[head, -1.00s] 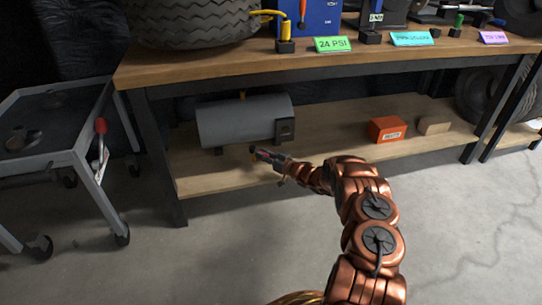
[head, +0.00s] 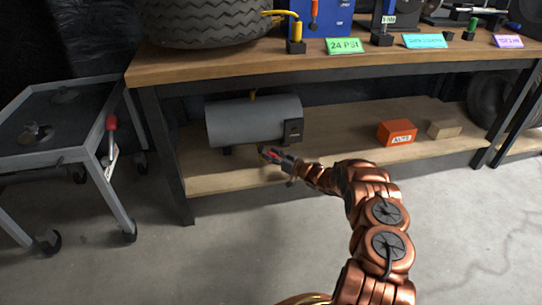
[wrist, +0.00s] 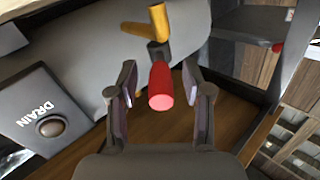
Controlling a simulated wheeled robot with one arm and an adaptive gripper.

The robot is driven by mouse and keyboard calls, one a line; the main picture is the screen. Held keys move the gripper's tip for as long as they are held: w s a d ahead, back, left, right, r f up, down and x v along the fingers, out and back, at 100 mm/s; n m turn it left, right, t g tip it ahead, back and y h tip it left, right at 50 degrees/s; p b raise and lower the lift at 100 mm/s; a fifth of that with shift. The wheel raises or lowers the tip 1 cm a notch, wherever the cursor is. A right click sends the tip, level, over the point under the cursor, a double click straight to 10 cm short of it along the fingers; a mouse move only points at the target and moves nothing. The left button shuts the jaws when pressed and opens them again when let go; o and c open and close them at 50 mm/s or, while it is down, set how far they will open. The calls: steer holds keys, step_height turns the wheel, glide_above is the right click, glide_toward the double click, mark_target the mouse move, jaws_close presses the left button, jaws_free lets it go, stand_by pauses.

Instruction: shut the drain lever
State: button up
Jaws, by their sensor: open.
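The drain lever has a red grip (wrist: 160,88) with a dark stem, and joins a yellow fitting (wrist: 150,25) on the grey tank (wrist: 70,45). A grey plate marked DRAIN (wrist: 40,110) with a round knob is to its left in the wrist view. My gripper (wrist: 158,72) has its fingers apart, one on each side of the red grip, with visible gaps. In the head view the gripper (head: 271,155) is just below the front of the tank (head: 250,121), and hides most of the lever.
The tank lies on the lower wooden shelf of the workbench (head: 350,60). An orange box (head: 397,132) and a tan block (head: 444,129) sit to its right. A bench leg (head: 168,150) and a grey cart (head: 75,160) stand left. The floor in front is clear.

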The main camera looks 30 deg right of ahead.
steer(key=v, duration=1.2)
